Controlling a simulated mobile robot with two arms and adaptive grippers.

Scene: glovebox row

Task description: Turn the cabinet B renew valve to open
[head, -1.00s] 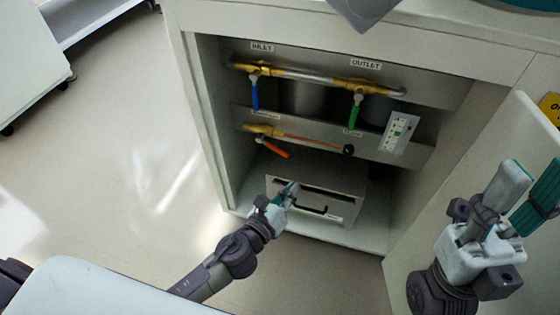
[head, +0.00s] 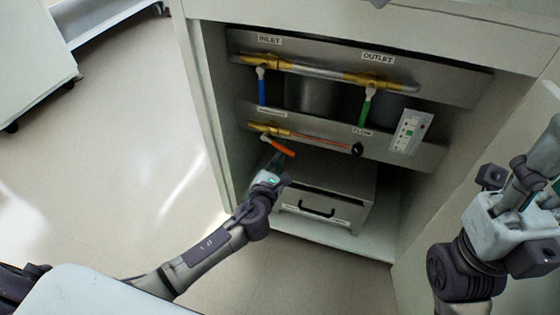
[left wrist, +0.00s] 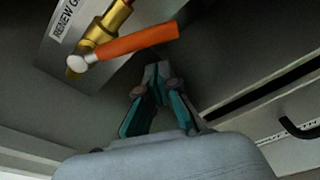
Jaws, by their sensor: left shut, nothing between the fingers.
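The renew valve is a brass body (head: 264,128) with an orange lever (head: 283,148) on the lower panel inside the open cabinet. The lever slants down and to the right in the head view. In the left wrist view, the orange lever (left wrist: 138,41) crosses above the fingertips, beside a label starting "RENEW G" (left wrist: 66,18). My left gripper (head: 277,161) is shut and empty, just below the lever; the fingertips (left wrist: 157,68) look apart from it, though the exact gap is unclear. My right gripper (head: 528,182) is at the right, by the cabinet door, its fingers partly cut off.
A blue lever (head: 262,90) under INLET and a green lever (head: 366,110) under OUTLET hang from the upper pipe. A black knob (head: 357,150) and a switch panel (head: 409,132) are to the right. A grey drawer box (head: 325,190) stands below. The open door bounds the right.

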